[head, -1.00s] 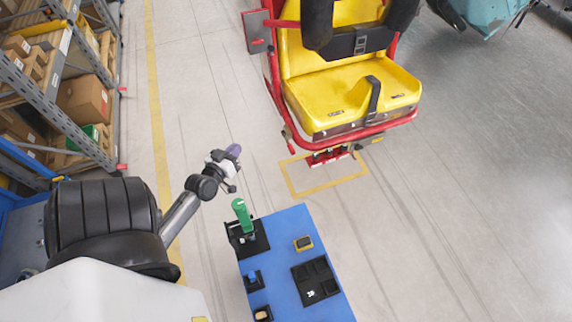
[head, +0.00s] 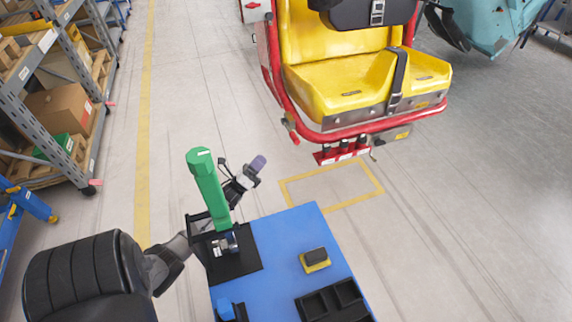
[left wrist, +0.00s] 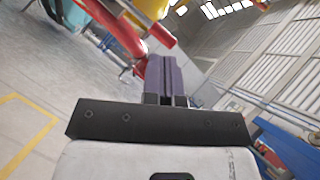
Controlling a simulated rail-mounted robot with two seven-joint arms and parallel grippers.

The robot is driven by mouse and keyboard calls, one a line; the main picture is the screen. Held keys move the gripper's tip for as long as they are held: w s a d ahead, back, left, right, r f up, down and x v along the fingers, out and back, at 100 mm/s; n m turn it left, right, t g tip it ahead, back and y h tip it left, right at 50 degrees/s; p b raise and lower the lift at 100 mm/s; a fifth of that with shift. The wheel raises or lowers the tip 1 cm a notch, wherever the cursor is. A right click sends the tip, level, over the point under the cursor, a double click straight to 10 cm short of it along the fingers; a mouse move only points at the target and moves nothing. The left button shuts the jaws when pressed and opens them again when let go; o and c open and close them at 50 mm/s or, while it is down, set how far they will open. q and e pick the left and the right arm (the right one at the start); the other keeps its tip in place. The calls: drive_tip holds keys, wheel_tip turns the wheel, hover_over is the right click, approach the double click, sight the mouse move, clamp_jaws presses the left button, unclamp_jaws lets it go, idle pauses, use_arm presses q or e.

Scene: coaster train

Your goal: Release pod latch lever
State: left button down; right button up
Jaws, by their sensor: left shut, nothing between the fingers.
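The pod is a yellow seat (head: 335,88) in a red tube frame (head: 375,127). A short red lever-like part (head: 291,127) hangs at the frame's lower left corner; I cannot tell for sure that it is the latch lever. My left gripper (head: 259,162), with purple fingers, is shut and empty, below and left of that part and apart from it in the picture. In the left wrist view, the shut fingers (left wrist: 166,63) point towards a red tube (left wrist: 112,28) and a yellow piece (left wrist: 152,28). My right gripper is not in view.
A blue-topped cart (head: 285,240) stands in front, with an upright green-handled tool (head: 208,190), a yellow-black block (head: 315,259) and a black tray (head: 333,301). Shelving (head: 60,85) lines the left. A yellow floor outline (head: 350,204) lies below the pod. Open floor lies right.

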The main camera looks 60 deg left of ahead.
use_arm(q)
wheel_tip(320, 180, down, 6)
drive_tip(key=w+f+m+h+b, duration=0.1)
drive_tip(key=w+m+h+b, duration=0.1)
drive_tip(key=m+h+b, duration=0.5)
drive_tip(key=m, duration=0.3)
approach(291, 131)
drive_tip(key=w+d+f, duration=0.3)
drive_tip(key=w+d, duration=0.1)
drive_tip(key=w, duration=0.1)
drive_tip(key=shift+t+y, duration=0.3)
drive_tip(key=shift+t, duration=0.1)
drive_tip(key=r, duration=0.2)
drive_tip(key=w+r, duration=0.1)
drive_tip(key=r, duration=0.1)
drive_tip(key=shift+w+a, duration=0.1)
drive_tip(key=shift+a, duration=0.25)
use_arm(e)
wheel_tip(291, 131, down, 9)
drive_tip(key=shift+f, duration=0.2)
use_arm(q)
drive_tip(key=shift+d+r, duration=0.1)
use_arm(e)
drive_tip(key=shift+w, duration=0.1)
